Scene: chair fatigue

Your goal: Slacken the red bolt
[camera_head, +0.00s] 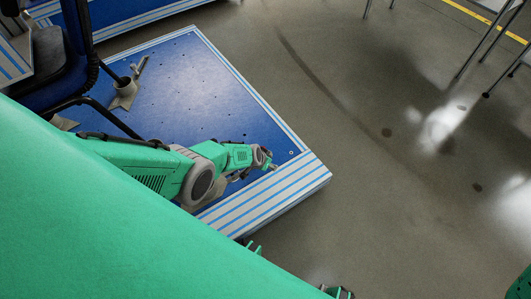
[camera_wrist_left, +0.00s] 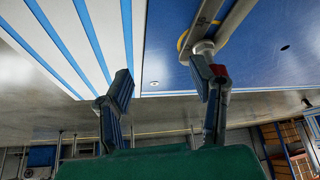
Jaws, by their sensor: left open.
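My left gripper (camera_head: 268,160) is at the end of the green arm, over the blue platform (camera_head: 215,85) near its striped right corner. In the left wrist view its two fingers (camera_wrist_left: 161,86) are spread apart with nothing between them. A small dark red piece (camera_wrist_left: 219,71) shows beside the right finger, close to the foot of a grey metal post (camera_wrist_left: 205,47). It may be the red bolt, but the finger partly covers it and I cannot tell if they touch. I cannot make out a red bolt in the head view.
A chair with a black frame (camera_head: 92,70) stands on the platform at upper left. A grey bracket (camera_head: 124,92) is fixed near it. Metal legs (camera_head: 483,50) stand at upper right. The grey floor (camera_head: 350,110) right of the platform is open.

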